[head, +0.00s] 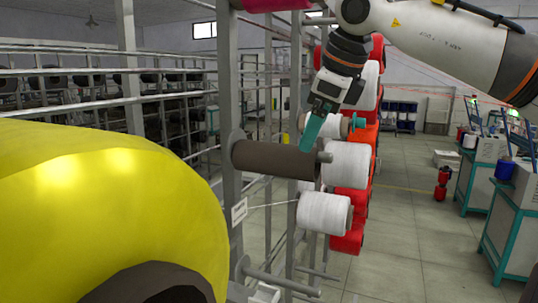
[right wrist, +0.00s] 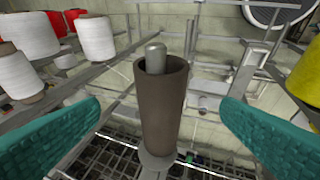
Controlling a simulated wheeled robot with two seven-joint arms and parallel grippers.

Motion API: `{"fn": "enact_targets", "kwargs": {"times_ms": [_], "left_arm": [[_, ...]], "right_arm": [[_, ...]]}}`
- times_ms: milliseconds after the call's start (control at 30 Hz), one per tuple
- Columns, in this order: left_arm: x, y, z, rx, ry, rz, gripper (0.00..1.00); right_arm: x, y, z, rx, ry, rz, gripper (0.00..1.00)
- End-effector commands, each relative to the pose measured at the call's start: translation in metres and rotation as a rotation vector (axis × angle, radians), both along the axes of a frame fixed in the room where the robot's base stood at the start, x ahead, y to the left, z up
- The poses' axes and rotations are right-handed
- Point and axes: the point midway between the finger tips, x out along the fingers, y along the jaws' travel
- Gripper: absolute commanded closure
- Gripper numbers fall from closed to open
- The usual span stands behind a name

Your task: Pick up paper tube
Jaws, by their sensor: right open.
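The paper tube (head: 275,160) is a bare brown tube lying level on a metal peg of the rack, its peg end sticking out at the right. In the right wrist view the paper tube (right wrist: 160,110) stands in the middle, with the rounded peg tip (right wrist: 155,55) showing out of its open end. My right gripper (head: 330,135) comes down from the upper right to the tube's free end. Its teal fingers are spread, one on each side of the tube in the right wrist view, with gaps showing. My left gripper is not in view.
A large yellow yarn package (head: 110,190) fills the near left. White yarn bobbins (head: 324,213) hang on pegs just right of and below the tube. The rack's upright post (head: 229,90) stands at the tube's left end. Open floor (head: 400,240) lies to the right, before teal-framed machines.

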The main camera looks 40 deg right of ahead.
Motion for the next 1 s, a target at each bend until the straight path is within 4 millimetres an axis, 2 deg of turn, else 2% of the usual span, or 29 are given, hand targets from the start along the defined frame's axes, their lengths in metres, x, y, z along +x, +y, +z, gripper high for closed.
{"fn": "enact_targets", "kwargs": {"times_ms": [100,267,433,633,800,1000], "left_arm": [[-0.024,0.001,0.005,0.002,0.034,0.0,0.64],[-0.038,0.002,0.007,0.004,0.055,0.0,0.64],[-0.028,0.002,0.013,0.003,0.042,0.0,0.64],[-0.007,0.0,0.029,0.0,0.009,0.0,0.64],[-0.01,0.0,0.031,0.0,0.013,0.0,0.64],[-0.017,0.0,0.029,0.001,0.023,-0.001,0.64]], "right_arm": [[0.01,-0.002,-0.019,0.004,0.004,0.002,0.13],[0.02,-0.004,-0.036,0.004,0.001,0.0,0.13],[0.024,-0.005,-0.046,0.006,0.002,0.001,0.13],[0.037,-0.007,-0.074,0.007,0.003,0.0,0.13],[0.043,-0.008,-0.086,0.006,-0.001,-0.001,0.13],[0.043,-0.008,-0.087,0.006,-0.003,-0.002,0.13]]}}
